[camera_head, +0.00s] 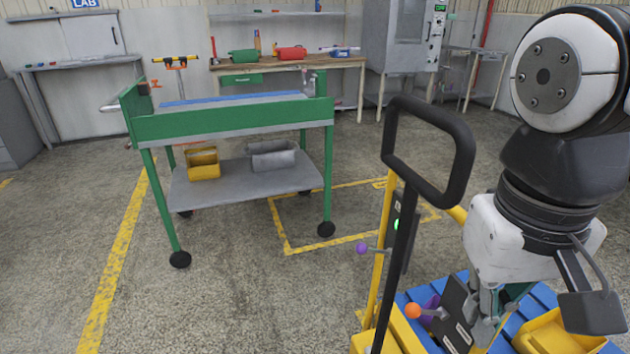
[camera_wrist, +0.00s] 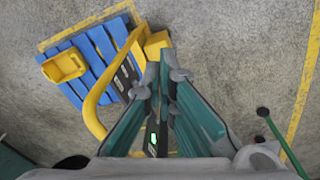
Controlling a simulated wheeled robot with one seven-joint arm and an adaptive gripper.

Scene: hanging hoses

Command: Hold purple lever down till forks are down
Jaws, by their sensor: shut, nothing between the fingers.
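The purple lever (camera_head: 362,249) has a round purple knob on a thin grey stem. It sticks out to the left of a dark control box on the yellow mast of a lift truck. My gripper (camera_head: 484,328) is low at the right, apart from the purple knob and to its right. In the wrist view my gripper (camera_wrist: 172,76) has its fingertips together with nothing between them. I cannot make out the purple knob in the wrist view. The forks are hidden; a blue slatted pallet (camera_head: 540,296) covers that area, and I cannot tell its height.
An orange knob (camera_head: 412,311) stands close left of my gripper. The truck's black loop handle (camera_head: 467,155) rises between the mast and my arm. A yellow bin (camera_wrist: 64,66) sits on the pallet. A green cart (camera_head: 230,121) stands at the left, with open floor between.

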